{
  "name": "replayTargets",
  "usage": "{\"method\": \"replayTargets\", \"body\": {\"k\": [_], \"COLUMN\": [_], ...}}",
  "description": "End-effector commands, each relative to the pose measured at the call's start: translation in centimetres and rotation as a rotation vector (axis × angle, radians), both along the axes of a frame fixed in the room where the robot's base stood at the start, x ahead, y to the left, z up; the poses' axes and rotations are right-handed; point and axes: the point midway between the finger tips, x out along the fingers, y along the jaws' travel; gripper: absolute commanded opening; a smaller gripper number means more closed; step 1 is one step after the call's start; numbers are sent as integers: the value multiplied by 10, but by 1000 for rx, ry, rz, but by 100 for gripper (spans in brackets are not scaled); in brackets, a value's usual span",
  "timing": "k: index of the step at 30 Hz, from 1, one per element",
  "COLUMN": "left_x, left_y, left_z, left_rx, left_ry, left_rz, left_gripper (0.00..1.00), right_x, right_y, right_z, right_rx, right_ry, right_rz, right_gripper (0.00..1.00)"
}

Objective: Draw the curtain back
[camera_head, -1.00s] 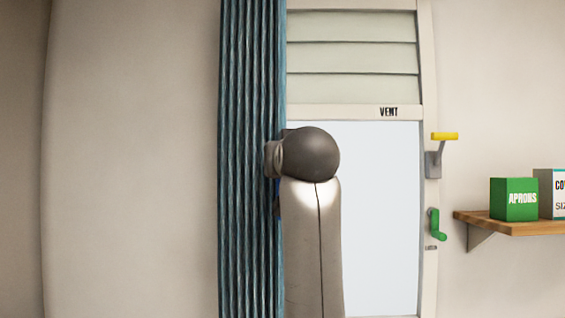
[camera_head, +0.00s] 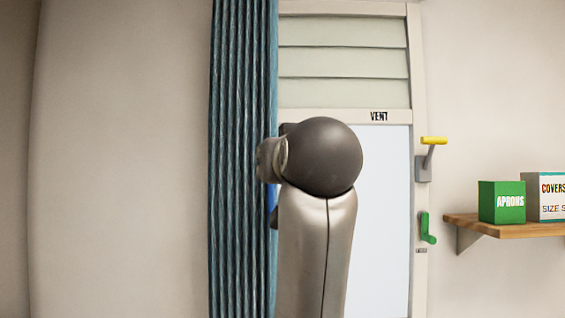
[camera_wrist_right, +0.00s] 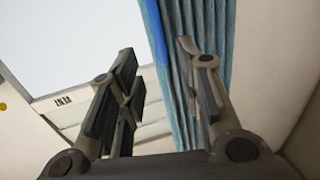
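The teal pleated curtain (camera_head: 235,160) hangs gathered in narrow folds at the left side of the window (camera_head: 385,200), and most of the pane is uncovered. A bright blue strip (camera_head: 272,200) shows at its right edge, partly behind my right arm. In the right wrist view, my right gripper (camera_wrist_right: 158,55) has its two fingers spread apart. The curtain (camera_wrist_right: 178,70) and its blue strip (camera_wrist_right: 156,35) show in the gap between them, and the fingers do not pinch the cloth. In the head view my right wrist hides most of this gripper. My left gripper is not in view.
Slatted vent panels (camera_head: 340,62) sit above the pane. On the right of the frame are a yellow handle (camera_head: 433,141) and a green handle (camera_head: 427,228). A wooden shelf (camera_head: 480,228) holds a green aprons box (camera_head: 502,202) and a white covers box (camera_head: 545,196). The wall left of the curtain is bare.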

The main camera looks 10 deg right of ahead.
Motion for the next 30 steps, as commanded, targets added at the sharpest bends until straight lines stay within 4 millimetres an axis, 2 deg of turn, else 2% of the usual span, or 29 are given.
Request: {"method": "replayTargets", "body": {"k": [4,10,25,28,30], "left_x": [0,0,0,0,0], "left_y": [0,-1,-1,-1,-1], "left_z": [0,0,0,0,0], "left_rx": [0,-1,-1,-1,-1], "left_ry": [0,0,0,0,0], "left_rz": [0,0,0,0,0], "left_gripper": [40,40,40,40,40], "right_x": [-24,-38,-38,-31,-20], "right_y": [1,2,1,-2,-7], "right_z": [1,1,-1,-15,-36], "right_rx": [1,-1,-1,1,4], "right_ry": [-4,-3,1,22,52], "right_rz": [0,0,0,-2,-5], "right_gripper": [34,34,34,34,34]}}
